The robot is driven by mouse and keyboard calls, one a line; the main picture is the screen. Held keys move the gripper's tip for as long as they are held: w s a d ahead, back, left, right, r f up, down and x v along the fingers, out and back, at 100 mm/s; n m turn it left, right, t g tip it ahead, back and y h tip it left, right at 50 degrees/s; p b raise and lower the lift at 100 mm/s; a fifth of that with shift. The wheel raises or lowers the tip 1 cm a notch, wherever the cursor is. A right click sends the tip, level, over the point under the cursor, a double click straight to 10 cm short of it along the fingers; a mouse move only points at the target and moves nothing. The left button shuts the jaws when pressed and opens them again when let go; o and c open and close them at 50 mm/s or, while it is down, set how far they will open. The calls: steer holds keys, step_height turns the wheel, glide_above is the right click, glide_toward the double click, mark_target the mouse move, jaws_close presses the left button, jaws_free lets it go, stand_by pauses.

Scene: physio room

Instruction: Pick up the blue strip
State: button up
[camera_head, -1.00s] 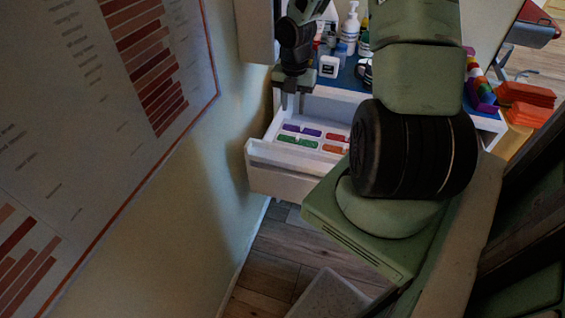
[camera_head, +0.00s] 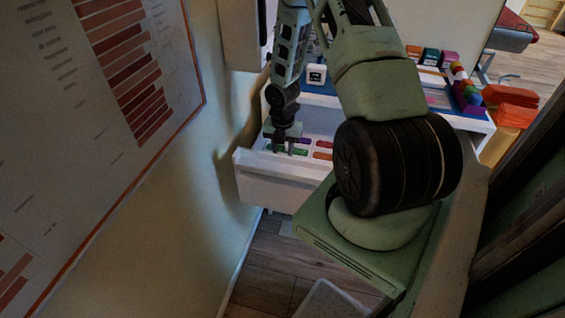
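An open white drawer (camera_head: 277,190) holds several coloured strips. A blue-purple strip (camera_head: 304,140) lies at its back left, partly hidden by my gripper; it is the only bluish strip I can make out. A green strip (camera_head: 301,152) lies in front of it. A red strip (camera_head: 325,144) and an orange strip (camera_head: 322,156) lie to the right. My gripper (camera_head: 283,147) points down over the left part of the drawer, its two fingers apart with nothing visible between them. I cannot tell whether the fingertips touch a strip.
The drawer's front wall stands close in front of my gripper, and the room's wall is to the left. The blue cabinet top (camera_head: 330,88) behind carries a white jar (camera_head: 316,74) and coloured boxes (camera_head: 431,57). Orange blocks (camera_head: 512,97) lie at the right.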

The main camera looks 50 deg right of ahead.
step_height(320, 180, down, 2)
jaws_close()
stand_by(0.4)
step_height(320, 180, up, 11)
steer(key=p, duration=0.2)
